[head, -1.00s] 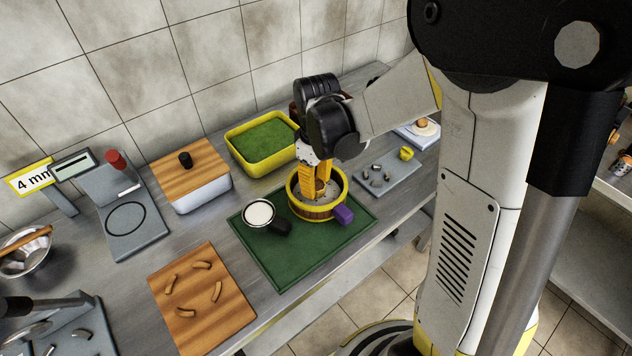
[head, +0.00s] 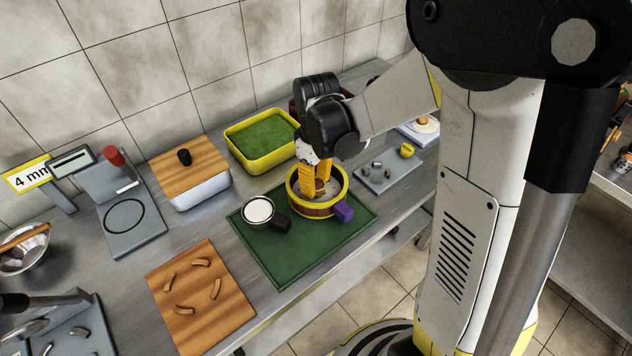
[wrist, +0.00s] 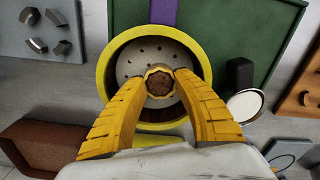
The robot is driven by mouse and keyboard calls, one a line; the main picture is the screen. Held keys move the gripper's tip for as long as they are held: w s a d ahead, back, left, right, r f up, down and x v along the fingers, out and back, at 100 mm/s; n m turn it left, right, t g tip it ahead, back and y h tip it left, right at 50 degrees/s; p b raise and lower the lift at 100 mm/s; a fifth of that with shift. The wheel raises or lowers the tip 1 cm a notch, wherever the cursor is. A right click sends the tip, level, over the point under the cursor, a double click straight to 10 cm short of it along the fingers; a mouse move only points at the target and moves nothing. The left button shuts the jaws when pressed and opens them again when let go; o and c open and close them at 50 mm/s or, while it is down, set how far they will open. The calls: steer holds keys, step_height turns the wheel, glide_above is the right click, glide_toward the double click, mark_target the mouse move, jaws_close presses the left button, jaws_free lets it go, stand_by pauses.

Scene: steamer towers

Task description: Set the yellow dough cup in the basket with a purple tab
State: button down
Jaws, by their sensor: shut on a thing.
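The basket with a purple tab (head: 343,211) stands on a green mat (head: 290,268). It has a yellow rim, brown sides and a grey perforated floor, and its purple tab points to the lower right. My gripper (head: 320,190) reaches down into the basket from above. In the wrist view its yellow fingers (wrist: 160,88) are shut on the yellow dough cup (wrist: 160,70), a small fluted cup with brown filling. The cup is over the basket's floor near its middle. I cannot tell whether it touches the floor. The basket's wall partly hides the cup in the head view.
A white-topped cup with a black handle (head: 258,210) is on the mat, close left of the basket. A grey tray (head: 385,180) with several small pieces and another yellow item (head: 407,150) lies to the right. A yellow tub (head: 262,140) stands behind. The mat's front is clear.

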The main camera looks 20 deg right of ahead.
steer(key=c, duration=0.9)
jaws_free()
steer(key=shift+r, duration=0.1)
